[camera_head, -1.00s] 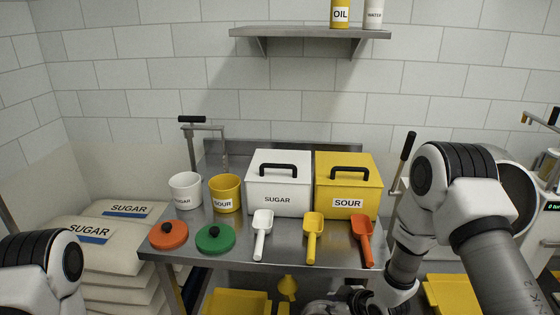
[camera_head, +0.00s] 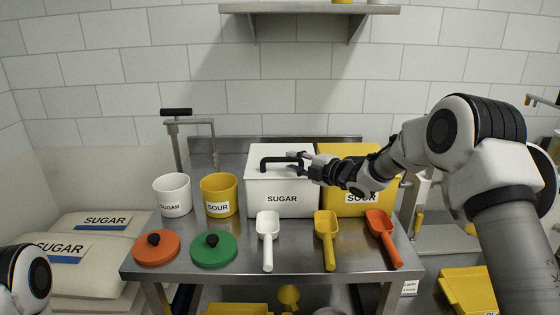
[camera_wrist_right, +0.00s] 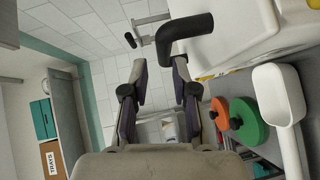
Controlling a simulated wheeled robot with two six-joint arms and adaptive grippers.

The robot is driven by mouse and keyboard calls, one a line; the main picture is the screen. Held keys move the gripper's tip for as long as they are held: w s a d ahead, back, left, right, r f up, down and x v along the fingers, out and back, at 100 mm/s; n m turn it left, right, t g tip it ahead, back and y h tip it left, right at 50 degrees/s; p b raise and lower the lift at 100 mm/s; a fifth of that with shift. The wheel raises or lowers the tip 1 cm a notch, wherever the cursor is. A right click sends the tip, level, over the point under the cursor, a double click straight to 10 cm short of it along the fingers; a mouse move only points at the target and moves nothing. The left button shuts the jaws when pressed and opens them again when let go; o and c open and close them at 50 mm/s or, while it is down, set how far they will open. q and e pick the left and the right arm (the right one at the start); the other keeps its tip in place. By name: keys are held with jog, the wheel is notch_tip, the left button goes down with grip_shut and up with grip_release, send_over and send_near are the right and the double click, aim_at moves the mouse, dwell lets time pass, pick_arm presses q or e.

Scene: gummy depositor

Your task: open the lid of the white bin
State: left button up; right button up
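The white bin (camera_head: 262,208), labelled SUGAR, stands at the back of the steel table with its lid (camera_head: 258,174) shut. A black bar handle (camera_head: 265,163) is on the lid; it also shows large in the right wrist view (camera_wrist_right: 183,33). My right gripper (camera_head: 292,162) is at the right part of this handle. Its two fingers are apart in the right wrist view (camera_wrist_right: 160,68), with the handle just ahead of the right-hand finger. I cannot tell whether they touch. My left gripper is out of view; only part of my left arm shows.
The yellow SOUR bin (camera_head: 345,208) stands right beside the white bin, below my right forearm. White (camera_head: 172,190) and yellow (camera_head: 219,190) cups stand to the left. Orange (camera_head: 156,252) and green (camera_head: 214,252) lids and three scoops lie along the front of the table.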

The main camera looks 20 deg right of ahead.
aim_at(283, 160)
jog(key=x, duration=0.6)
jog(key=shift+f+p, duration=0.35)
jog(key=shift+f, duration=0.05)
jog(key=shift+s+d+r, duration=0.15)
jog(key=shift+s+r, duration=0.05)
jog(key=shift+s, duration=0.1)
grip_shut()
